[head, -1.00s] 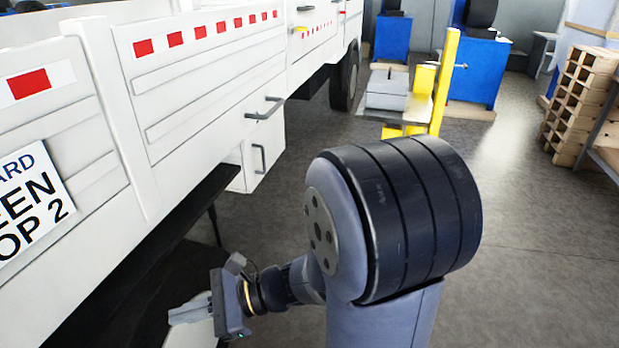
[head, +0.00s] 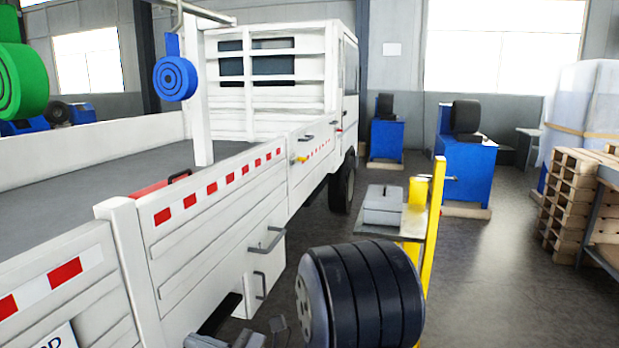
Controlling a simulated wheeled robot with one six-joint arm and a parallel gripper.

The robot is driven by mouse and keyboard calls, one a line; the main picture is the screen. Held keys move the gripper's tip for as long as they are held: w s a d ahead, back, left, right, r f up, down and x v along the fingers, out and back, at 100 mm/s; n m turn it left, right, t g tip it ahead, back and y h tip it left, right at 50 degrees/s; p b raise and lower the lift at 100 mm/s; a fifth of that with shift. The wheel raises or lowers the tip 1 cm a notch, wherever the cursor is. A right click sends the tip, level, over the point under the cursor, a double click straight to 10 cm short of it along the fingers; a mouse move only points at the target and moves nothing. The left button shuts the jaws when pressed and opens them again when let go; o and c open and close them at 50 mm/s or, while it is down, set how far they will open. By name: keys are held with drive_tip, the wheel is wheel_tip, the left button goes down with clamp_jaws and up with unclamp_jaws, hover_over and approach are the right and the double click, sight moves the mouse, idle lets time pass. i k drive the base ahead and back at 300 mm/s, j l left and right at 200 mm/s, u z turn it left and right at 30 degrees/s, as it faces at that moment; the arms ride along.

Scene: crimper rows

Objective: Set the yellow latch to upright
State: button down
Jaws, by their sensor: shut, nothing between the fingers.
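The yellow latch (head: 300,159) is a small handle on the white side board of the truck, near the middle of the head view. It looks to lie roughly level, but it is too small to tell its angle exactly. My gripper (head: 203,341) is at the bottom edge of the view, partly cut off, with pale fingers that are shut and empty. It is low beside the truck, nearer to me than the latch and well apart from it.
A grey handle (head: 307,137) and a small red part (head: 339,128) are near the latch. Larger grey handles (head: 268,240) stick out below the side board. A yellow post (head: 433,230) and a grey box on a stand (head: 382,205) stand right of the truck. Open floor lies farther right.

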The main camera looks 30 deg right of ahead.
sight(295, 160)
drive_tip(key=i+l+z, duration=0.15)
drive_tip(key=i+l, duration=1.05)
drive_tip(key=l, duration=0.3)
drive_tip(key=i+l+z, duration=0.1)
drive_tip(key=i+l, duration=1.15)
drive_tip(key=l, duration=0.1)
